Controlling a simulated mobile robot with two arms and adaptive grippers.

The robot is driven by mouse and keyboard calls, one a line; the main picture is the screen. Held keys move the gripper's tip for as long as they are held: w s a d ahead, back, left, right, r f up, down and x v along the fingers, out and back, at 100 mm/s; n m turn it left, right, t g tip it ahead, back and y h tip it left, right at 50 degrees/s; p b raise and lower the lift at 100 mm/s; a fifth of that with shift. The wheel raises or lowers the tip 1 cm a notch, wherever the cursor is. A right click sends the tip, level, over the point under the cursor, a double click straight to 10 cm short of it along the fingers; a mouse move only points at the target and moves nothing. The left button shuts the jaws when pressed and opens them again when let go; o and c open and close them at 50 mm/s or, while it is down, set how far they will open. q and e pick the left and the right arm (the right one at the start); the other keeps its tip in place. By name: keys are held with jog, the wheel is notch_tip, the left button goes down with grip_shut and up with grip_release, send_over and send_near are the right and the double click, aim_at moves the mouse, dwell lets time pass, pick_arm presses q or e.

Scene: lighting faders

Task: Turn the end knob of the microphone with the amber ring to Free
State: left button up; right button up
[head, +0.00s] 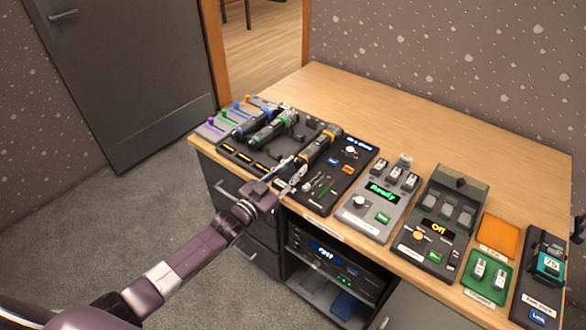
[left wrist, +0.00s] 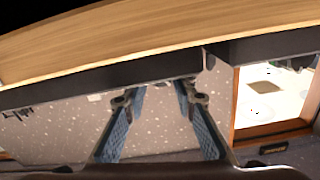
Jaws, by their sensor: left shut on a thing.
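The microphone with the amber ring (head: 318,147) lies tilted in the dark rack at the left of the desk, its near end toward me. My left gripper (head: 291,171) is at this near end, with its fingers around the end knob. The fingers largely hide the knob, and its setting cannot be read. In the left wrist view the two blue-padded fingers (left wrist: 160,95) stand with a gap between their tips, and the knob is not clear there. My right gripper is not in view.
Microphones with a green ring (head: 268,130) and a blue ring (head: 252,122) lie left of the amber one. A grey device reading "Ready" (head: 381,196) and one reading "Off" (head: 439,227) stand to the right. The back of the wooden desk (head: 400,112) is clear.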

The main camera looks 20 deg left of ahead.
pick_arm(q)
jog(key=shift+n, duration=0.4)
jog(key=n, duration=0.2)
jog(key=shift+a+n, duration=0.1)
jog(key=shift+n, duration=1.8)
jog(key=o, duration=1.2)
jog(key=shift+c, duration=0.2)
